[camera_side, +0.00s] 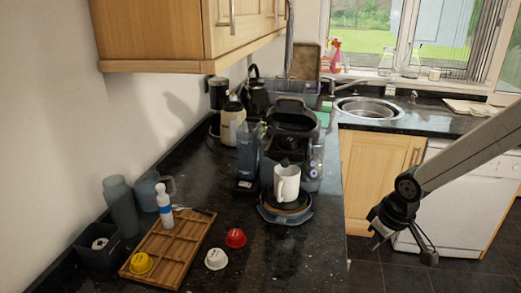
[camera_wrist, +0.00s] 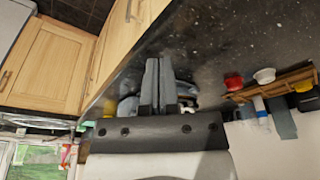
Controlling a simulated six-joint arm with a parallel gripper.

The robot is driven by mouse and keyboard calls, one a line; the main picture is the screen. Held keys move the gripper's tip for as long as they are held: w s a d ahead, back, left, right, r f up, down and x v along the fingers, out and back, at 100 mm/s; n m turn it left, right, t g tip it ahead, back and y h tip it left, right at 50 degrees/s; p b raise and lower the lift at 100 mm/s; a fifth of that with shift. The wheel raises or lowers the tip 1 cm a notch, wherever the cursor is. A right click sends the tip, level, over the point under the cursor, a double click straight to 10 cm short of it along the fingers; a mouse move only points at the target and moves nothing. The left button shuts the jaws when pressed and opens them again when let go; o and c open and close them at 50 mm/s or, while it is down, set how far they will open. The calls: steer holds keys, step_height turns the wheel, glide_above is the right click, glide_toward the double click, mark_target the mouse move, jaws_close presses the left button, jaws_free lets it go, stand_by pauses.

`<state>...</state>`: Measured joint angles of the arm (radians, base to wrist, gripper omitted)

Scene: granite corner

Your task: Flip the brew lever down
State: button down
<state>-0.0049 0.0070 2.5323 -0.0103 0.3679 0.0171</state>
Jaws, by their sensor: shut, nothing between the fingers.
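The black coffee machine (camera_side: 297,148) stands on the dark counter, with a raised, handle-like brew lever (camera_side: 292,102) at its top. A white mug (camera_side: 287,183) sits on the drip tray (camera_side: 285,214) at its front. My gripper (camera_side: 377,241) is off the counter's right edge, well to the right of the machine and apart from it. In the wrist view my gripper (camera_wrist: 158,64) shows two grey fingers close together, shut and empty. They partly hide the machine behind them, and the lever cannot be made out there.
A wooden tray (camera_side: 184,240) holds a yellow capsule and a white-blue bottle. A red capsule (camera_side: 236,238) and a white capsule (camera_side: 216,259) lie beside it. A clear water tank (camera_side: 247,150) stands left of the machine. Open floor lies below my gripper; wooden cupboards (camera_side: 375,170) stand behind.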

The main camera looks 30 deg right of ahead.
steer(key=w+a+r+m+t+h, duration=0.2)
steer(key=w+a+r, duration=0.1)
steer(key=w+r, duration=1.5)
steer(key=w+a+r+m+h, duration=0.1)
steer(key=w+r+m+h, duration=0.1)
steer(key=r, duration=0.7)
steer(key=w+a+r+m+t+h, duration=0.1)
steer(key=w+r+m, duration=0.4)
steer(key=r, duration=0.5)
steer(key=shift+w+a+r+h, duration=0.15)
steer(key=shift+w+h, duration=0.35)
steer(key=x, duration=1)
steer(key=shift+w+r, duration=0.1)
steer(key=shift+a+f, duration=0.1)
steer(key=shift+f, duration=0.2)
steer(key=shift+s+a+f, duration=0.35)
steer(key=shift+f, duration=0.35)
steer(key=shift+s+a+f, duration=0.35)
steer(key=shift+s+f, duration=0.05)
steer(key=shift+f, duration=0.3)
